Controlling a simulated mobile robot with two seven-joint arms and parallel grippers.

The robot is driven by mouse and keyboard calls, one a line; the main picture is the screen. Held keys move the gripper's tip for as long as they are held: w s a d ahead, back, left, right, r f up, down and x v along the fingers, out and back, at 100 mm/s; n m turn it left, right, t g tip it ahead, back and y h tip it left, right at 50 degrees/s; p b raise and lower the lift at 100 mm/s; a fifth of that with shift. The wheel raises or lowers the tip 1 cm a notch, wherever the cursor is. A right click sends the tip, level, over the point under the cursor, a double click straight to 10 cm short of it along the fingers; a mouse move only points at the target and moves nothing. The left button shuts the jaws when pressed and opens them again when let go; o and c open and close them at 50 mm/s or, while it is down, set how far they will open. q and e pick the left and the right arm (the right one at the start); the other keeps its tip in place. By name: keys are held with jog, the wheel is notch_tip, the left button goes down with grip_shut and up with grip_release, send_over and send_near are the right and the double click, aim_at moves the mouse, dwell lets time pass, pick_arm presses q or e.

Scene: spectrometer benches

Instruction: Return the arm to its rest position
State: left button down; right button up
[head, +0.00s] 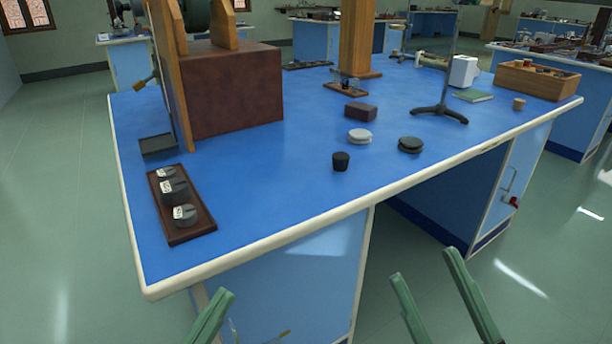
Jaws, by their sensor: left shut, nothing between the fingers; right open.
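My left gripper (222,297) shows at the bottom edge, left of centre, as green fingers closed together with nothing between them. It is in front of the bench's near edge, apart from the bench and everything on it. My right gripper (423,265) is at the bottom right, with its two green fingers spread apart and empty. It is in front of the blue bench (270,200), over the floor side. The rest of both arms is out of view.
A brown tray (203,230) with several labelled dark weights lies at the bench's left. A black stopper (341,161), a pale round case (359,136) and a dark one (410,145) stand near the front edge. A brown block (230,95) stands behind. The front middle is clear.

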pick_arm(q)
jog(key=s+r+m+t, duration=0.2)
jog(key=s+r+m, duration=0.3)
jog(key=r, duration=0.8)
jog(key=w+a+f+n+g+y+p, duration=0.3)
jog(key=w+f+n+g+y+p, duration=0.4)
jog(key=p, duration=1)
pick_arm(e)
jog(key=w+d+f+m+g+h, duration=0.3)
jog(key=w+f+m+g+h, duration=0.2)
jog(key=w+f+m+h, duration=0.4)
pick_arm(q)
jog(key=s+a+f+n+g+y+p, duration=0.1)
jog(key=s+f+n+g+y+p, duration=0.3)
jog(key=s+f+p, duration=0.6)
notch_tip(320, 180, down, 2)
jog(key=shift+a+f+n+g+y+p, duration=0.1)
jog(key=shift+a+n+g+y+p, duration=0.4)
jog(key=shift+g+p, duration=0.45)
pick_arm(e)
jog(key=s+d+f+m+g+h, duration=0.1)
jog(key=s+f+g+h, duration=0.3)
jog(key=s+f+g, duration=0.3)
jog(key=s+f, duration=0.2)
jog(key=s, duration=0.2)
jog(key=shift+s+d+f+g, duration=0.15)
jog(key=shift+d+g, duration=0.1)
jog(key=shift+g, duration=0.15)
pick_arm(q)
jog(key=shift+d, duration=0.15)
